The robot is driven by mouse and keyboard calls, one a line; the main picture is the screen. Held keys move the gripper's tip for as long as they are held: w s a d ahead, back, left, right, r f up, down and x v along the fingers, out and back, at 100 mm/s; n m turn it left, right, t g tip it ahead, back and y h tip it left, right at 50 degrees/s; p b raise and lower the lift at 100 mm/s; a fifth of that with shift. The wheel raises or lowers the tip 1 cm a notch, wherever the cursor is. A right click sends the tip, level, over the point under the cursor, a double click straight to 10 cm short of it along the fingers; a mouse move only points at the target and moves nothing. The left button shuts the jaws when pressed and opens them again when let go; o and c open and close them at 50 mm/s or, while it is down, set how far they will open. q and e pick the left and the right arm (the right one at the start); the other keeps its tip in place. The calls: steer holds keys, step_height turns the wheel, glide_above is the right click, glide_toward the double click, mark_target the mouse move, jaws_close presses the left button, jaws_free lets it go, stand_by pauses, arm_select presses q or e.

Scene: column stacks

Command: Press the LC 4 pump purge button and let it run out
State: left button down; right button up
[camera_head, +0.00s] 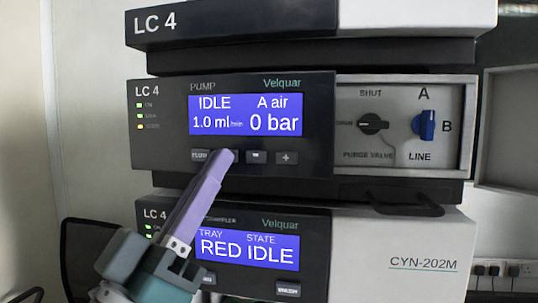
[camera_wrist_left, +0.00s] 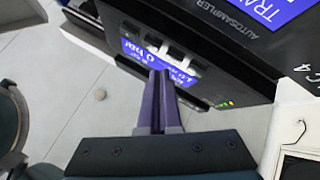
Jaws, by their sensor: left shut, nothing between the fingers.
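The LC 4 pump module (camera_head: 160,135) sits mid-stack in the head view, with a blue screen (camera_head: 245,115) reading IDLE, A air, 1.0 ml and 0 bar. Below it is a button row. The leftmost button (camera_head: 200,155) has a partly covered label that looks like PURGE. My left gripper (camera_head: 226,155) has its purple fingers shut and empty, with tips over the button row just right of that button. They hide part of the row; contact cannot be told. The left wrist view shows the shut fingers (camera_wrist_left: 160,75) before the pump screen (camera_wrist_left: 183,72). My right gripper is out of view.
Right of the screen are the purge valve knob (camera_head: 373,124) and the blue line selector (camera_head: 424,125). The autosampler (camera_head: 315,260) below shows RED and IDLE. An open panel (camera_head: 507,125) stands at far right.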

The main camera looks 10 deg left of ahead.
arm_select(q)
steer(key=shift+w, duration=0.15)
stand_by(0.8)
steer(key=shift+w+b, duration=0.3)
steer(key=shift+b, duration=0.1)
steer(key=shift+w+b, duration=0.35)
steer(key=shift+w, duration=0.05)
stand_by(0.4)
steer(key=shift+s, duration=0.2)
steer(key=shift+s+p, duration=0.55)
steer(key=shift+s, duration=0.1)
steer(key=s+p, duration=0.2)
steer(key=s, duration=0.3)
steer(key=shift+a, duration=0.1)
stand_by(0.3)
